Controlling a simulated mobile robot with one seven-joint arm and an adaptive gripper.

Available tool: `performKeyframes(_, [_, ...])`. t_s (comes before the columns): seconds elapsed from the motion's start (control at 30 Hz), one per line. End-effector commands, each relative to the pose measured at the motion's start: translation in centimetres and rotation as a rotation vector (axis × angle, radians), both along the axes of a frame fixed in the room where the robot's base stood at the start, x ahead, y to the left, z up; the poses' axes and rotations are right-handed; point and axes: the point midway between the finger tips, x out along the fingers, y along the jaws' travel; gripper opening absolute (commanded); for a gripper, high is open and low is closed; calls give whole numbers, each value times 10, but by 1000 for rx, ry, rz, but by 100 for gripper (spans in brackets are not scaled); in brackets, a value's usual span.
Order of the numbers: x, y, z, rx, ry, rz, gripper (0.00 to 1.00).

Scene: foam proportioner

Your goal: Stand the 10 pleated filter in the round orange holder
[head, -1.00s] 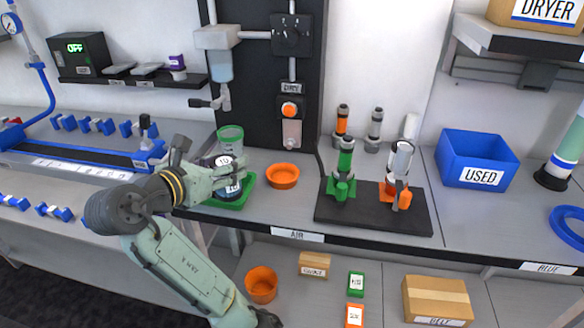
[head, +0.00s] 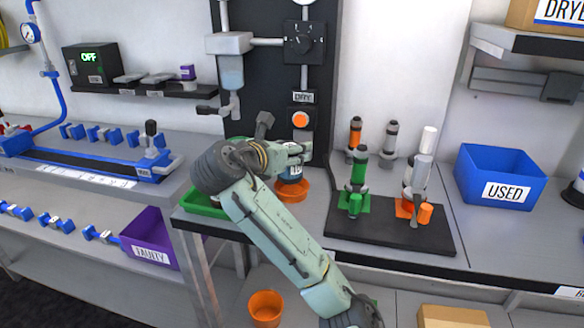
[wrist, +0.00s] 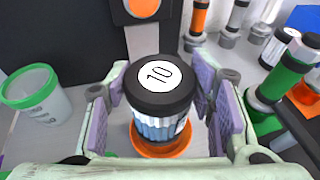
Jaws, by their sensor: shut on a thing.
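The 10 pleated filter (wrist: 158,122) has a black cap with a white "10" label and a white-blue pleated body. My gripper (wrist: 160,98) is shut on it, with a purple-padded finger on each side. The filter looks upright. The round orange holder (wrist: 147,150) shows around its lower end in the wrist view. In the head view, the filter (head: 294,172) is right at the orange holder (head: 292,194), partly hidden by my gripper (head: 292,152). I cannot tell whether its base rests on the holder floor.
A clear cup with a green rim (wrist: 35,96) stands left of the filter. A green tray (head: 203,202) is to the left in the head view. To the right, a black stand (head: 385,232) carries green and orange-and-grey assemblies. The blue USED bin (head: 500,172) is farther right.

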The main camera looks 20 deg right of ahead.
Motion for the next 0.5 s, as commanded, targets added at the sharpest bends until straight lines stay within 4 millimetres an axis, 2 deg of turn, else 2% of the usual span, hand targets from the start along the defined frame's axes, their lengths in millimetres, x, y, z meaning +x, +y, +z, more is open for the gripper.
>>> performKeyframes(0.17, [3,-8,-2,0,0,0,19])
performKeyframes(0.4, [3,-8,-32,1,1,0,19])
performKeyframes(0.5, [3,-8,-35,-1,-1,0,19])
